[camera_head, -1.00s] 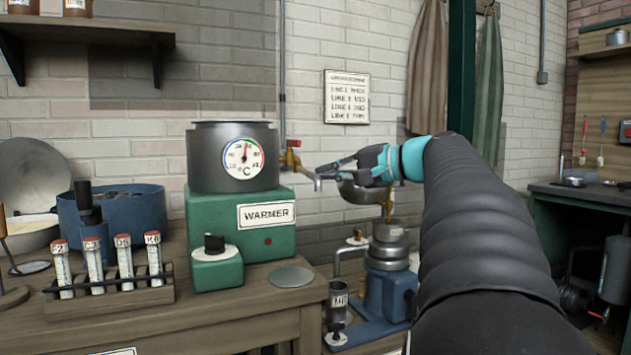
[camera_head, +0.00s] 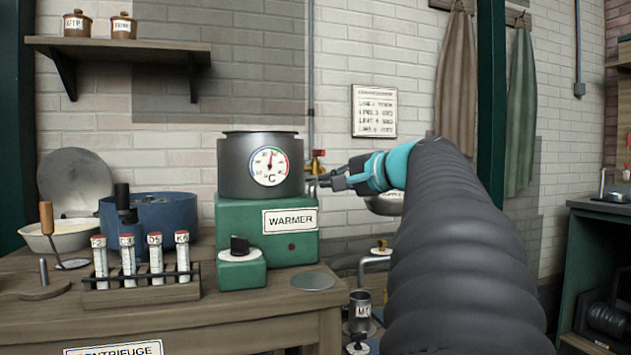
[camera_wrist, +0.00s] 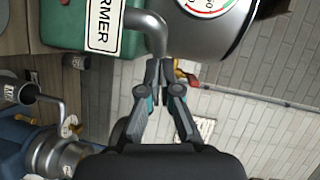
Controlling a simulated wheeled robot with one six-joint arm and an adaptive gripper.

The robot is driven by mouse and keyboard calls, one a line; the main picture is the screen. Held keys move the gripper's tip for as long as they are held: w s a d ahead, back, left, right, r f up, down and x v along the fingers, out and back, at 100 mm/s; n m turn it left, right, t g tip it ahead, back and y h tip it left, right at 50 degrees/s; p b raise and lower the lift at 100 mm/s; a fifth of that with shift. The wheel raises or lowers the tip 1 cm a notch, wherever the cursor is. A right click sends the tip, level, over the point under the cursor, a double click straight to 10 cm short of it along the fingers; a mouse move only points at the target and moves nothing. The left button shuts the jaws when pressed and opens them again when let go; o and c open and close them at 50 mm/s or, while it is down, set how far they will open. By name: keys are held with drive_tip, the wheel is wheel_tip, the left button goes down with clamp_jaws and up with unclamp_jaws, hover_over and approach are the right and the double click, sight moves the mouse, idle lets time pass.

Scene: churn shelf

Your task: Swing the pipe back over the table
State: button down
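The grey bent pipe (camera_wrist: 152,28) shows in the wrist view, running across the front of the warmer and down to my fingertips. My gripper (camera_wrist: 160,70) has its fingers closed in around the pipe's end. In the head view my gripper (camera_head: 322,182) is level with the warmer's pot, just right of it. Only a small part of the pipe (camera_head: 311,183) shows there, below the brass valve (camera_head: 318,162) on the wall. The wooden table (camera_head: 200,318) is lower left, with its right edge under the gripper area.
The green warmer (camera_head: 268,245) with its dark pot (camera_head: 260,150) stands close to my gripper. A round plate (camera_head: 313,281) lies at the table's right end. A tube rack (camera_head: 140,292) is farther left. A metal cup (camera_head: 360,308) is beyond the table's right edge.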

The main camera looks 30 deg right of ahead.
drive_tip(key=d+v, duration=0.1)
drive_tip(key=v, duration=1.2)
drive_tip(key=shift+d+p, duration=0.3)
drive_tip(key=shift+d, duration=0.1)
drive_tip(key=shift+w+r, duration=0.15)
